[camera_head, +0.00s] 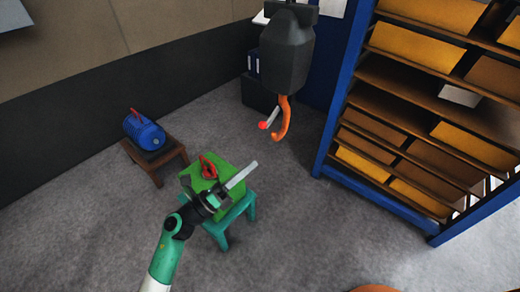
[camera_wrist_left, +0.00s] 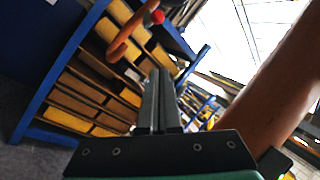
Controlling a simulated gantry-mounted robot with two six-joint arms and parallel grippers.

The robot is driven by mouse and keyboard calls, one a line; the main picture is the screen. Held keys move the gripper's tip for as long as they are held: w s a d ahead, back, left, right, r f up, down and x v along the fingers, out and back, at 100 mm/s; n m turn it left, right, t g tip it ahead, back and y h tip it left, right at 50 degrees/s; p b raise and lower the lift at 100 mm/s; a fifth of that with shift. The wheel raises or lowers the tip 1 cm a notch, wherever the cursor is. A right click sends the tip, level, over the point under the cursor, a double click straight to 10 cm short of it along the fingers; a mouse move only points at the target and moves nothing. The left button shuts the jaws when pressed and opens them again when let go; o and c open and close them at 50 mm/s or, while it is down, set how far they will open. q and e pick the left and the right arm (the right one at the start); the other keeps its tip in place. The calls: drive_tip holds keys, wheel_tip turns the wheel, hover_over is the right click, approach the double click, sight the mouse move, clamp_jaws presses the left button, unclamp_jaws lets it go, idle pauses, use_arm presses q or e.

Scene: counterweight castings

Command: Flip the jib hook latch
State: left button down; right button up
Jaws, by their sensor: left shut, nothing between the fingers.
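An orange hook (camera_head: 282,122) hangs from a dark grey block (camera_head: 286,50). Beside it a pale latch lever (camera_head: 271,117) slants down to a red tip (camera_head: 263,125). My left gripper (camera_head: 256,165) is shut and empty, below and left of the hook, apart from it in the head view. In the left wrist view the shut fingers (camera_wrist_left: 161,72) point toward the hook (camera_wrist_left: 121,45) and the red tip (camera_wrist_left: 157,17), which are near the top. The upper part of the hook is cut off there. My right gripper is not in view.
A green block with a red piece (camera_head: 207,168) sits on a teal stool (camera_head: 238,214) under my left arm. A blue motor-like object (camera_head: 144,131) stands on a brown stool (camera_head: 156,170). A blue shelf rack (camera_head: 333,100) with yellow bins is right of the hook.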

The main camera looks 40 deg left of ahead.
use_arm(q)
drive_tip(key=w+a+r+p, duration=0.1)
drive_tip(key=w+r+p, duration=0.1)
drive_tip(key=w+r, duration=0.3)
drive_tip(key=shift+w+a+r, duration=0.2)
drive_tip(key=shift+w+r, duration=0.1)
drive_tip(key=shift+w, duration=0.85)
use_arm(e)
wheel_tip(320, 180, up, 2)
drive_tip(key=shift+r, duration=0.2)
